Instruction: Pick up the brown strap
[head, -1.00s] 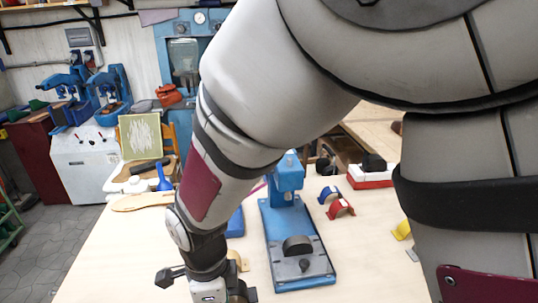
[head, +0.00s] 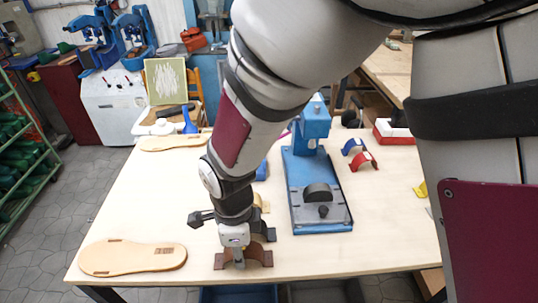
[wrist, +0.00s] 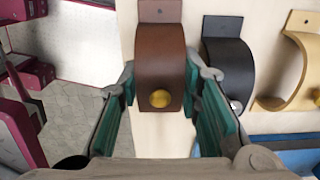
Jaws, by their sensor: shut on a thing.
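The brown strap (head: 262,258) is a curved arch at the front edge of the wooden table. In the wrist view the brown strap (wrist: 160,60) has a brass-coloured stud near its end and lies between my green-padded fingers. My gripper (head: 238,262) points down over it and is shut on it, one finger along each side. The arm's end hides the strap's middle in the head view. I cannot tell whether the strap is clear of the tabletop.
A black strap (wrist: 230,65) and a tan strap (wrist: 298,75) stand close beside it. A blue press (head: 320,195) stands to the right. A sandal sole (head: 132,258) lies at the front left. Blue and red straps (head: 363,162) lie farther back. The left middle of the table is clear.

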